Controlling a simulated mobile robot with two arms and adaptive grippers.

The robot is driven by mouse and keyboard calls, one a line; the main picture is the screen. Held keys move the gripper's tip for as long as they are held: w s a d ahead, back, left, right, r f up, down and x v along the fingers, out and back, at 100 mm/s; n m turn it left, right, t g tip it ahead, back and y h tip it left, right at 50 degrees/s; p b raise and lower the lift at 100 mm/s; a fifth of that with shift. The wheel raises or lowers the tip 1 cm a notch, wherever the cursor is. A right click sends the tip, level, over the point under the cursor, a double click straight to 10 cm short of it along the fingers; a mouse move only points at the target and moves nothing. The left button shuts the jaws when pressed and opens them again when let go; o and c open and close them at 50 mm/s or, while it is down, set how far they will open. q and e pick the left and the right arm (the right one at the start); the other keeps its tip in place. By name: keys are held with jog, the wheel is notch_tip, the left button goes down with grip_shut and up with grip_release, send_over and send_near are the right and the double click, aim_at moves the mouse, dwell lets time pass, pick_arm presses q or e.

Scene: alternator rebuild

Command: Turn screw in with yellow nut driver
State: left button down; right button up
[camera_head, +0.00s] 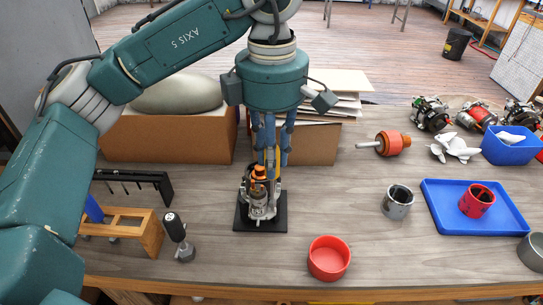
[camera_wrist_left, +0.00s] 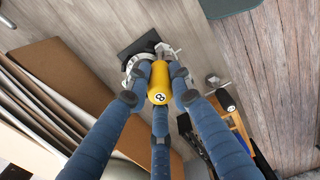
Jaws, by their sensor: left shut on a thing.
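My left gripper (camera_head: 270,150) points down over the alternator assembly (camera_head: 258,208), which stands on a black square plate (camera_head: 243,224) on the bench. Its blue fingers are shut on the yellow nut driver (camera_wrist_left: 159,78), whose rounded handle end with an "8" faces the wrist camera. In the head view only a thin yellow strip of the driver shows between the fingers. The driver is over the assembly, close to its orange top part (camera_head: 258,173). The driver's tip and the screw are hidden, so I cannot tell whether they touch. My right gripper is not in view.
A red cup (camera_head: 329,267), a metal cylinder (camera_head: 397,205) and a blue tray (camera_head: 435,192) with a red ring (camera_head: 477,202) are to the right. A wooden rack (camera_head: 152,238), a black-handled tool (camera_head: 174,228) and a black rack (camera_head: 165,188) are left. Boxes stand behind.

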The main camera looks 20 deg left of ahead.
pick_arm(q)
jog(key=n, duration=0.7)
jog(key=shift+f+b, duration=0.1)
jog(key=shift+b, duration=0.25)
jog(key=n, duration=0.4)
jog(key=shift+n, duration=0.3)
jog(key=shift+n+b, duration=0.35)
jog(key=shift+n, duration=0.85)
jog(key=n, duration=0.6)
jog(key=shift+d+b, duration=0.1)
jog(key=shift+b, duration=0.3)
jog(key=n, duration=0.4)
jog(key=shift+b, duration=0.4)
jog(key=shift+n, duration=1.2)
jog(key=shift+f+b, duration=0.15)
jog(key=shift+b, duration=0.2)
